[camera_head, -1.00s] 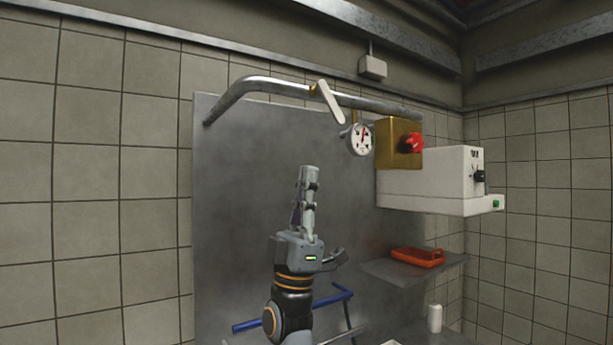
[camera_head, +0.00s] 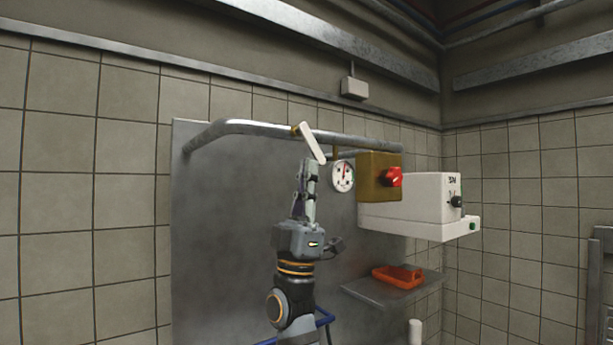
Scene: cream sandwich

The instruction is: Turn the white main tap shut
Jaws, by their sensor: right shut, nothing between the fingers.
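The white main tap is a flat white lever (camera_head: 313,143) on the grey metal pipe (camera_head: 250,127). It slants down to the right from a brass fitting on the pipe. My right gripper (camera_head: 312,162) points upward and is shut with nothing in it. Its tips are at the lower end of the lever in the picture; I cannot tell whether they touch it. My left gripper is not in view.
A round pressure gauge (camera_head: 343,176) hangs just right of my gripper. Beyond it are a brass box (camera_head: 371,177) with a red knob (camera_head: 392,177) and a white machine (camera_head: 426,197). An orange tray (camera_head: 397,277) sits on a shelf below. The wall left of the panel is clear.

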